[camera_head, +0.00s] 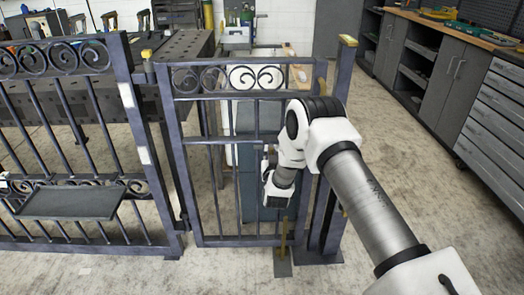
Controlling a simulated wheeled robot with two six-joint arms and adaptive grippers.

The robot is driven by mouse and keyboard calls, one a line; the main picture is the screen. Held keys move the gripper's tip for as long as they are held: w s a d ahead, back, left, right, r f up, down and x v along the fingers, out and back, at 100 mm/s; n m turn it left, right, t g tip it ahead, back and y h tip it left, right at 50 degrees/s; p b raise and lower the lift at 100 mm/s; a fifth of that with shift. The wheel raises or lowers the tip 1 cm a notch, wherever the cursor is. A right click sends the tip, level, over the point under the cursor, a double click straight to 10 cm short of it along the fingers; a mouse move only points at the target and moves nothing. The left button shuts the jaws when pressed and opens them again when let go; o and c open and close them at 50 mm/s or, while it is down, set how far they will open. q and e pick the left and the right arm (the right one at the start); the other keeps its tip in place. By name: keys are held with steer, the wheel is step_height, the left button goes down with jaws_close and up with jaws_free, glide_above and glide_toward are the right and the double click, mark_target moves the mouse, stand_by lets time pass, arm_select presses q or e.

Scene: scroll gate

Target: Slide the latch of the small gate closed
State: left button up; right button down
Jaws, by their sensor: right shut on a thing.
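The small gate (212,239) is a dark metal frame with upright bars and scrolls along its top. It stands upright between a post on its left and a gold-capped post (342,75) on its right, and looks in line with the fence. My right arm reaches in from the lower right. My right gripper (268,158) is at the gate's right side, about mid-height, and is shut on the latch. My wrist and forearm hide most of the latch, so how far it has slid cannot be told. My left gripper is not in view.
A scrolled fence (100,130) with a dark shelf (72,203) runs left of the gate. A dark workbench (185,45) stands behind. Grey cabinets (433,75) line the right. The concrete floor right of the gate is clear.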

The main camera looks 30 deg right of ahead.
steer(key=shift+s+d, duration=0.35)
steer(key=shift+d, duration=0.2)
steer(key=shift+s+d, duration=0.3)
steer(key=shift+d, duration=0.2)
steer(key=c, duration=1.2)
jaws_free()
steer(key=shift+d, duration=0.1)
steer(key=shift+o, duration=0.6)
steer(key=shift+s+d, duration=0.1)
steer(key=shift+s, duration=0.05)
